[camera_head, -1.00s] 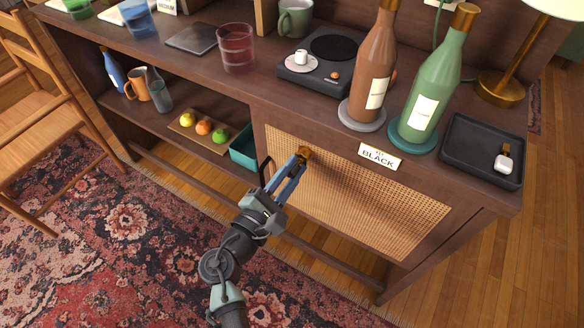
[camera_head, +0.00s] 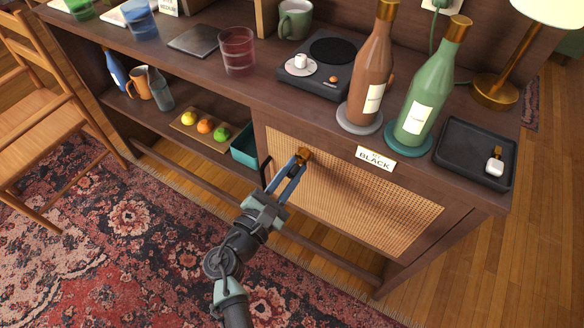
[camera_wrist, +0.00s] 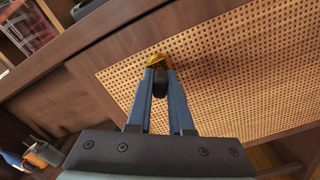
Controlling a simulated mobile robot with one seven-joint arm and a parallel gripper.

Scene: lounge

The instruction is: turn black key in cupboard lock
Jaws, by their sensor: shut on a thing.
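The cupboard door (camera_head: 350,195) has a woven cane panel in a dark wood frame. A brass lock (camera_head: 305,153) sits near its upper left corner and also shows in the wrist view (camera_wrist: 158,60). My gripper (camera_head: 299,163) reaches up to the lock from below. In the wrist view its two blue fingers (camera_wrist: 160,84) are shut on the black key (camera_wrist: 160,83), which stands at the brass lock. The fingers cover much of the key, and its shaft is hidden. A label reading "BLACK" (camera_head: 375,158) is on the top edge above the door.
A brown bottle (camera_head: 371,75) and a green bottle (camera_head: 424,100) stand on coasters on the cabinet top. A black tray (camera_head: 463,165) is at the right. A teal bin (camera_head: 244,152) and a board with fruit (camera_head: 190,128) are on the open shelf at left.

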